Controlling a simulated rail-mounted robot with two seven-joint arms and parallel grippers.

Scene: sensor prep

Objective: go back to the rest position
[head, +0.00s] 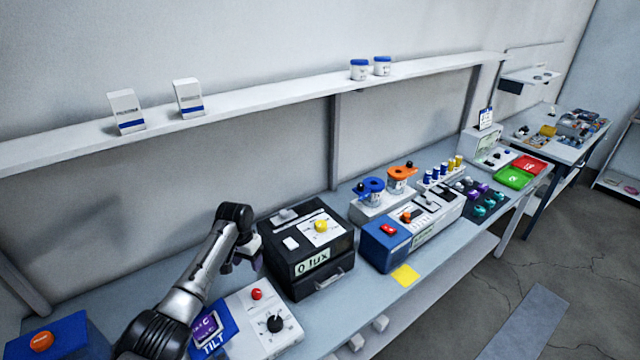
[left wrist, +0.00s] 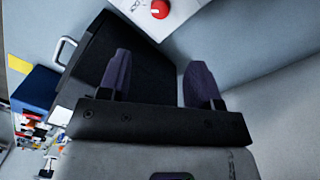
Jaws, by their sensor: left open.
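My left arm comes in from the lower left in the head view. My left gripper (head: 244,262) hangs just left of the black box marked "0 lux" (head: 312,285), above the bench. In the left wrist view its two purple fingers (left wrist: 160,82) are spread apart with nothing between them. The side of the black box (left wrist: 140,80) lies beyond the fingers there. My right gripper is in neither view.
The TILT device (head: 252,318) with a red button and black knob stands below the gripper. A blue and white machine (head: 412,232) stands right of the black box. A wall shelf (head: 255,108) runs above the bench (head: 100,300).

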